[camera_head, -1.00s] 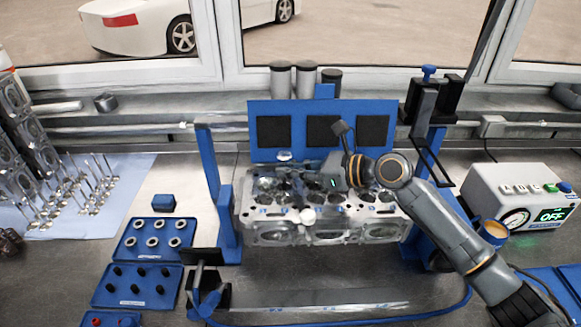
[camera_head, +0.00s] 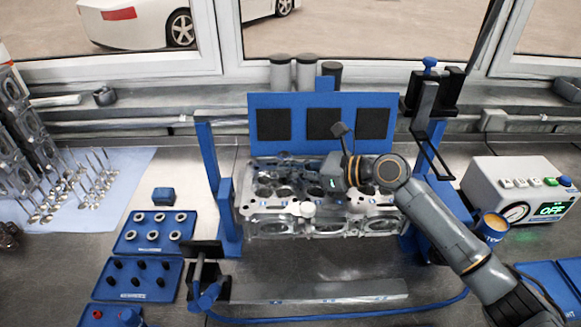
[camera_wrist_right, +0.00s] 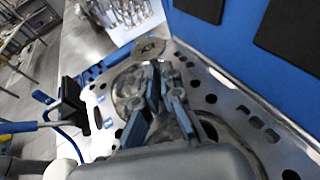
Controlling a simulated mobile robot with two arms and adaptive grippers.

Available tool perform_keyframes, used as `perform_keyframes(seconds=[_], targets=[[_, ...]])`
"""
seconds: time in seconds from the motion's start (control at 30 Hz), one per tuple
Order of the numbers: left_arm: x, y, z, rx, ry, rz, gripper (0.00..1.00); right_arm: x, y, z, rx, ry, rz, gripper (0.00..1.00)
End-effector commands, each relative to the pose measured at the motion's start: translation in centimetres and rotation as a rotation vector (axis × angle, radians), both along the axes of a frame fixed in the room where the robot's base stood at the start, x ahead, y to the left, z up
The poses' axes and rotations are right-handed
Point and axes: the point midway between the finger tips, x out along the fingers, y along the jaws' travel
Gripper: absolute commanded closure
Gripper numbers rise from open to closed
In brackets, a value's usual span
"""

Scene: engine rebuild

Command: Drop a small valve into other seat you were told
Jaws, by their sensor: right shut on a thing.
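The silver engine head (camera_head: 268,226) lies across the blue stand, with its row of round ports and seats facing up. My right gripper (camera_head: 292,168) reaches over the left half of the head from the right. In the right wrist view its two fingers (camera_wrist_right: 159,72) close together on a small valve, whose round disc (camera_wrist_right: 148,49) shows beyond the tips. The valve's stem is hidden, and I cannot tell whether it touches the seat under it. Several loose valves (camera_head: 88,180) stand on a light blue cloth at the left. My left gripper is out of view.
A blue panel (camera_head: 293,99) with black pads stands behind the head. Blue trays of rings (camera_head: 130,243) and dark parts (camera_head: 104,292) lie at the left. A control box (camera_head: 487,202) reading OFF and a mug (camera_head: 492,229) stand at the right.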

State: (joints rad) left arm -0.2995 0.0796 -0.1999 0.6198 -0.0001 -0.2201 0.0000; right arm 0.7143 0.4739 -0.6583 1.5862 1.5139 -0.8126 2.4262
Motion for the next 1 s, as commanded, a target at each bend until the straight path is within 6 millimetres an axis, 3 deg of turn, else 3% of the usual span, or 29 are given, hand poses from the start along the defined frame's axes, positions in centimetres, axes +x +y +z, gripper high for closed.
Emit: perform_keyframes(seconds=[0.57, 0.73, 1.0], targets=[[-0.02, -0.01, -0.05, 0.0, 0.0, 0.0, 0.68, 0.01, 0.02, -0.52, 0.001, -0.001, 0.0, 1.0], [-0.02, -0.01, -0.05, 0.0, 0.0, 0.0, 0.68, 0.01, 0.02, -0.52, 0.001, -0.001, 0.0, 0.68], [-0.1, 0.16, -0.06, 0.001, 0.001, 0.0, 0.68, -0.01, -0.01, -0.52, 0.0, -0.001, 0.0, 0.68]])
